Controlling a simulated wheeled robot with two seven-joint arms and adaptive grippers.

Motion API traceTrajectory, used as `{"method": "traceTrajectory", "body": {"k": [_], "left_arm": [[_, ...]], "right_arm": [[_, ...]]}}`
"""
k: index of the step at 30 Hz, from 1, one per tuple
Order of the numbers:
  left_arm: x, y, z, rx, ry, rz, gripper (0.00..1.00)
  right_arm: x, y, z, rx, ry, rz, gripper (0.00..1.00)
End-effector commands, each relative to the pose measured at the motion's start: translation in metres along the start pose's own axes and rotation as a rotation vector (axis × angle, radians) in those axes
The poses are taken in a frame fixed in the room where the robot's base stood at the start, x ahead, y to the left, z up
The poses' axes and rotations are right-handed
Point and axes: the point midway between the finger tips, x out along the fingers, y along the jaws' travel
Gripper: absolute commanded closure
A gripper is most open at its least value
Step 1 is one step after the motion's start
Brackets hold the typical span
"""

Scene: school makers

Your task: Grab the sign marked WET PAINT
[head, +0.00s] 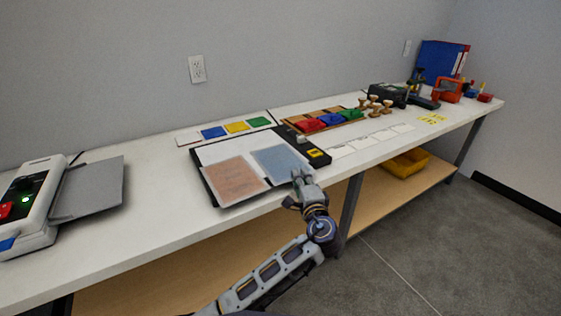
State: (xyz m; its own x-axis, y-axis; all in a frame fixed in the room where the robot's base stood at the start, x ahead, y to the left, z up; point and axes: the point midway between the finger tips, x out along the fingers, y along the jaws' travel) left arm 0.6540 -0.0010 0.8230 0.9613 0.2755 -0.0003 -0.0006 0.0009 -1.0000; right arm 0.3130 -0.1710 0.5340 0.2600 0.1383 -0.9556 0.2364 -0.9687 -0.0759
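I cannot make out any sign that reads WET PAINT. Small yellow pieces (432,118) lie flat toward the far right of the white table, and any marks on them are too small to read. My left gripper (296,186) is at the table's front edge, beside the dark-edged board (226,203) that carries a reddish sheet (235,179) and a blue-grey sheet (279,161). Nothing shows held in it, but its finger opening is too small to judge. My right gripper is not in view.
A white machine (27,206) with a grey plate (88,188) stands at the left. Colored blocks (311,125), wooden-handled stamps (374,105) and a blue binder (437,60) stand farther back. A yellow bin (405,164) is on the lower shelf.

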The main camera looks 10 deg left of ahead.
Motion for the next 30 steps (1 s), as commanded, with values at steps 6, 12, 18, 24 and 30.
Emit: {"method": "traceTrajectory", "body": {"k": [6, 12, 18, 24, 30], "left_arm": [[0.000, 0.000, 0.000, 0.000, 0.000, 0.000, 0.88], [0.000, 0.000, 0.000, 0.000, 0.000, 0.000, 1.00], [0.000, 0.000, 0.000, 0.000, 0.000, 0.000, 1.00], [0.000, -0.003, 0.000, 0.000, 0.000, 0.000, 1.00], [0.000, -0.019, 0.000, -0.002, 0.000, -0.001, 1.00]], "right_arm": [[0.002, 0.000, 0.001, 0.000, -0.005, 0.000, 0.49], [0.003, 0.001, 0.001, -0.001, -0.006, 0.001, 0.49], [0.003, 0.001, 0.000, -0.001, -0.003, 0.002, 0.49], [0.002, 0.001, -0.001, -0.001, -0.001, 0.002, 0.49], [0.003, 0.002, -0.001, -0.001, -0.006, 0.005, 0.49]]}}
